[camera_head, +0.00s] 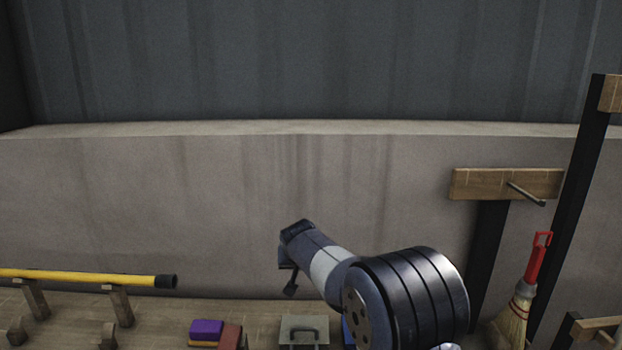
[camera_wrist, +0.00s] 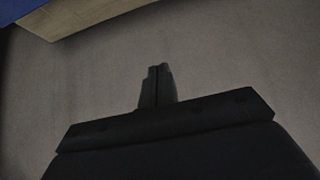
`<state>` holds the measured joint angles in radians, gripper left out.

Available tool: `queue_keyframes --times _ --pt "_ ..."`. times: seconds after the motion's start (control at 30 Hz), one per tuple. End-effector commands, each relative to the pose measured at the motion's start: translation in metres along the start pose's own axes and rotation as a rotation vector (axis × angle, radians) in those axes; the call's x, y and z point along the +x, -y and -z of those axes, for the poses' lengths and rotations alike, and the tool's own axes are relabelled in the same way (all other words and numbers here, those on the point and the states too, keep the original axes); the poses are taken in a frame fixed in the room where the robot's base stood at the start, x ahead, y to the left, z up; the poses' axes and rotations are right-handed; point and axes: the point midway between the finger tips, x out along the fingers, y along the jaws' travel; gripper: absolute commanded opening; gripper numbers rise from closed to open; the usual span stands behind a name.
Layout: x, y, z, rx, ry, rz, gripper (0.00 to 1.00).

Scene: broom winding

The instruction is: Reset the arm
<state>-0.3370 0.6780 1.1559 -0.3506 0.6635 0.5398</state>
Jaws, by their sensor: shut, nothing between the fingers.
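My arm rises from the bottom of the head view, and its wrist end stands in front of the concrete wall. My gripper (camera_wrist: 158,86) shows in the wrist view as a dark shape with its fingers together and nothing between them. In the head view, a dark part at the arm's end, likely my gripper (camera_head: 290,284), hangs above the wooden bench, apart from the things on it. A small broom (camera_head: 518,310) with a red handle and straw bristles stands at the right, clear of my arm.
A yellow pole (camera_head: 85,277) with a black end rests on wooden supports at the left. A purple block (camera_head: 206,329) and a grey case with a handle (camera_head: 304,330) sit on the bench (camera_head: 160,322). A wooden board with a peg (camera_head: 490,184) stands at the right. The upper wall area is free.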

Motion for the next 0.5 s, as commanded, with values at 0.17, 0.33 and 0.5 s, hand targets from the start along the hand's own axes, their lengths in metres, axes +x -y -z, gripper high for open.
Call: queue_keyframes --times 0.17,0.33,0.5 --pt "0.002 0.0 0.007 0.0 0.042 -0.001 0.0" --pt "0.006 0.0 0.011 -0.001 0.081 -0.001 0.0" --pt "0.011 0.0 0.013 0.0 0.115 0.0 0.0"
